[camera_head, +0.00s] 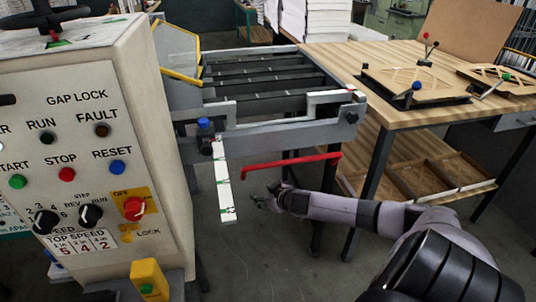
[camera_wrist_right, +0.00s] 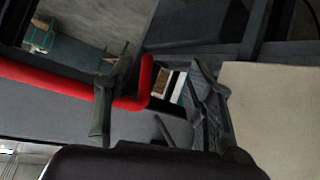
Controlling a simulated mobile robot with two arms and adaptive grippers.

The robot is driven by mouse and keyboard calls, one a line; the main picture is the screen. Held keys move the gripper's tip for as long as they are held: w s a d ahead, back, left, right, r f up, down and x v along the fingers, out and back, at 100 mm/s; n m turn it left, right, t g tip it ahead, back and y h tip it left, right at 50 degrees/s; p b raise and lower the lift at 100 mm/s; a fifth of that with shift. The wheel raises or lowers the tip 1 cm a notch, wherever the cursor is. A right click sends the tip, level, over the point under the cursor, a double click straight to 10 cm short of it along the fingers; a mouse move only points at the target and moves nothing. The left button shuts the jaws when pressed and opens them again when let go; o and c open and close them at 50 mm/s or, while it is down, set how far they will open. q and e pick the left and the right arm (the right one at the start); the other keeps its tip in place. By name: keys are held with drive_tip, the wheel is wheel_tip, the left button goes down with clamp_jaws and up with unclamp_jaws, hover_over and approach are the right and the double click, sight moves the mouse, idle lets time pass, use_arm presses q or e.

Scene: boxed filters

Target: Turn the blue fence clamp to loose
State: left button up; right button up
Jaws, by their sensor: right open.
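A blue knob (camera_head: 204,123), which looks like the fence clamp, sits on the rail beside the top of a white, green-marked strip (camera_head: 224,180) on the machine. Whether it is tight or loose cannot be told. My right gripper (camera_head: 262,201) is open and empty, low in front of the machine, to the right of the strip and below the blue knob. In the right wrist view its two spread fingers (camera_wrist_right: 155,100) show, with a red bar (camera_wrist_right: 60,85) crossing at the left finger. Touching or apart cannot be told. My left gripper is out of view.
The red bar (camera_head: 292,160) runs just above my right gripper. A control cabinet (camera_head: 100,130) stands at the left. A wooden table (camera_head: 385,58) at the right bears a jig with another blue knob (camera_head: 416,86). Open floor lies below the strip.

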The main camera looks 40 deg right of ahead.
drive_tip(key=shift+s+f, duration=0.45)
drive_tip(key=shift+f, duration=0.4)
